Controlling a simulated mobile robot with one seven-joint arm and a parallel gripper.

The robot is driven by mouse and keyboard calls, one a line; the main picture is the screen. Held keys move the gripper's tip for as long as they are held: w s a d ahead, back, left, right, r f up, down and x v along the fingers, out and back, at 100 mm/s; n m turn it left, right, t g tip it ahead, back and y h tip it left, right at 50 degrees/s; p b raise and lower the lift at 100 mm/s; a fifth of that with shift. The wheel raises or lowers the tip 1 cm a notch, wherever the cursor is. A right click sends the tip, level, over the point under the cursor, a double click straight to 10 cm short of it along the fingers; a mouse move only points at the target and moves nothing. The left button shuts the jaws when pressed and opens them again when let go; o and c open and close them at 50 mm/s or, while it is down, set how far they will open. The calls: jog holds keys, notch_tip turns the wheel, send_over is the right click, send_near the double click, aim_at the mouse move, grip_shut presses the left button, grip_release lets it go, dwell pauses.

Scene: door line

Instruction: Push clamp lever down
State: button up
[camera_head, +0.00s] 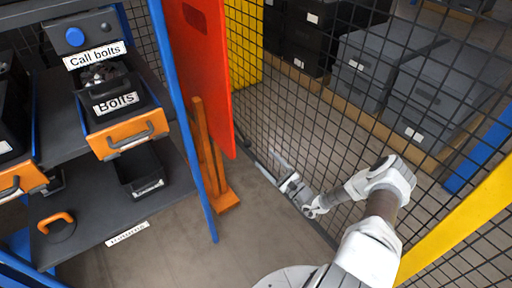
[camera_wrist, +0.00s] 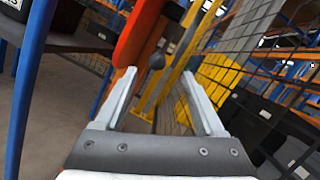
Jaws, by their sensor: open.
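My gripper (camera_head: 277,166) is open, with nothing between its fingers, low beside the wire mesh fence in the head view. In the wrist view its two pale fingers (camera_wrist: 158,76) stand wide apart. A dark round knob (camera_wrist: 157,61) shows between the fingertips there, beyond them and apart from them. It looks like the end of a lever, but I cannot tell for sure that it is the clamp lever. Its lower part and mount are unclear. In the head view I cannot make out a clamp lever.
The mesh fence (camera_head: 330,110) runs close along my arm. A red panel (camera_head: 200,60) and an orange post (camera_head: 206,155) stand left of my gripper. A blue-framed shelf holds a bolts bin (camera_head: 118,105) at left. Bare floor (camera_head: 175,250) lies between.

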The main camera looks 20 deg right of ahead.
jog(key=shift+v, duration=1.95)
jog(key=s+a+r+n+g+y+p, duration=0.1)
jog(key=s+a+r+n+g, duration=0.2)
jog(key=a+r+n+g, duration=0.4)
jog(key=s+a+r+n+g+y+p, duration=0.1)
jog(key=s+a+r+n+g, duration=0.25)
jog(key=r, duration=0.65)
jog(key=s+a+r+n+g+p, duration=0.1)
jog(key=a+r+n+g, duration=0.3)
jog(key=r+n+g, duration=0.3)
jog(key=s+d+r+n+t+h+b, duration=0.1)
jog(key=s+r+n+t+h, duration=0.1)
jog(key=s+r+n+h, duration=0.55)
jog(key=s+d+r+n+t+h+b, duration=0.1)
jog(key=s+d+r+t+h+b, duration=0.2)
jog(key=s+r, duration=0.85)
notch_tip(320, 180, up, 18)
jog(key=s+a+p, duration=0.1)
jog(key=p, duration=2)
jog(key=shift+s+h, duration=0.35)
jog(key=shift+h, duration=0.1)
